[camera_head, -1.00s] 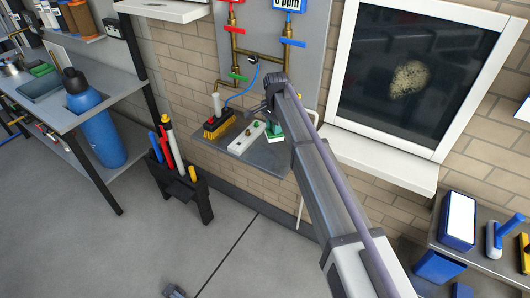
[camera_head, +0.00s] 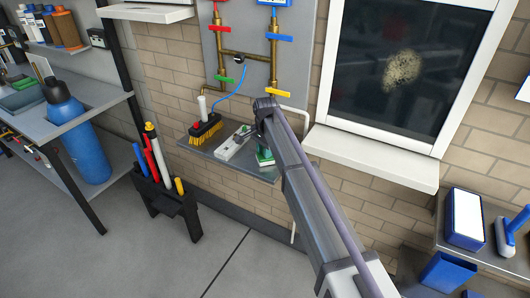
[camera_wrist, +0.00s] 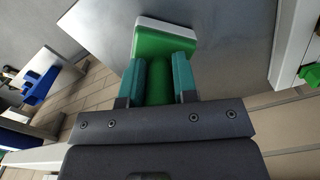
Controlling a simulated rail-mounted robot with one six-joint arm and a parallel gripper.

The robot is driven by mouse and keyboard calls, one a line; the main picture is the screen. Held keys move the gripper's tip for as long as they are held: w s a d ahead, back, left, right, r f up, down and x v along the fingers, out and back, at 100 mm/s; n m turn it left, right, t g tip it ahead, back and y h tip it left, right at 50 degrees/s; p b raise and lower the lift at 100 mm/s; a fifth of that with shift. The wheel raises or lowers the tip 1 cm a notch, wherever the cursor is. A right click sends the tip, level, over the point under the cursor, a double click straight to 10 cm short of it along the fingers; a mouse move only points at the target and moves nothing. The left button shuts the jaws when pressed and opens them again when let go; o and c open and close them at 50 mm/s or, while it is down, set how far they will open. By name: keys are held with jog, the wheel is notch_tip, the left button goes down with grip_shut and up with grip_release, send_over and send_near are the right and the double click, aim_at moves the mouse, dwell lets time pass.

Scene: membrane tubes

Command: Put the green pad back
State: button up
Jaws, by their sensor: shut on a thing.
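The green pad (camera_wrist: 165,38) is a green block with a white face and a green grip. In the wrist view my gripper (camera_wrist: 171,78) is shut on that grip between its two teal fingertips. The pad is over a plain grey surface (camera_wrist: 215,65); I cannot tell whether it touches. In the head view the green pad (camera_head: 265,156) shows just below the end of my arm, at the right part of the small grey wall shelf (camera_head: 250,172). My fingertips are hidden there behind my own arm.
Pipes with valves (camera_head: 275,70) rise behind. A window sill (camera_head: 370,158) juts out at right. A black tool holder (camera_head: 172,205) stands on the floor at left.

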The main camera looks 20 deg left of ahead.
jog(key=o, duration=1)
jog(key=shift+c, duration=0.2)
notch_tip(320, 180, up, 13)
jog(key=p, duration=1.2)
jog(key=shift+f+p, duration=0.2)
jog(key=shift+p, duration=0.15)
jog(key=shift+f, duration=0.15)
